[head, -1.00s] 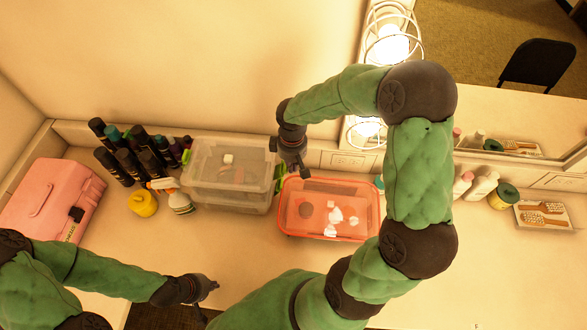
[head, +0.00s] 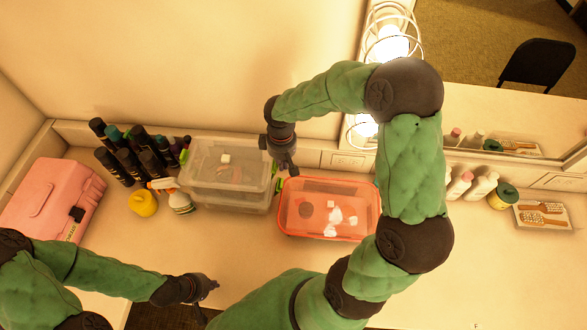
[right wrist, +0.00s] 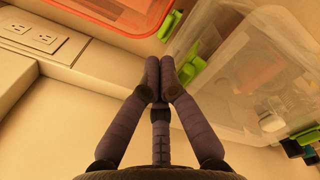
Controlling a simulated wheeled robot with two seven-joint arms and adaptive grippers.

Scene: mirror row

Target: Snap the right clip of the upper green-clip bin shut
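Two clear grey bins are stacked on the counter: the upper bin (head: 215,160) with its lid, and the lower bin (head: 240,206) under it. Both also show at the right of the right wrist view. A green clip (right wrist: 191,68) is just right of my right gripper's fingertips (right wrist: 160,78); I cannot tell if they touch. Another green clip (right wrist: 170,25) shows farther up. A third green clip (right wrist: 305,135) is on the opposite side. My right gripper (head: 287,166) is shut, at the stack's right side. My left gripper (head: 208,287) is away at the front edge, its fingers unclear.
An orange bin (head: 290,226) with white items stands close right of the stack. Dark bottles (head: 125,160), a spray bottle (head: 178,198), a yellow container (head: 142,203) and a pink case (head: 55,198) are left. The wall and a lit mirror are behind. The front counter is clear.

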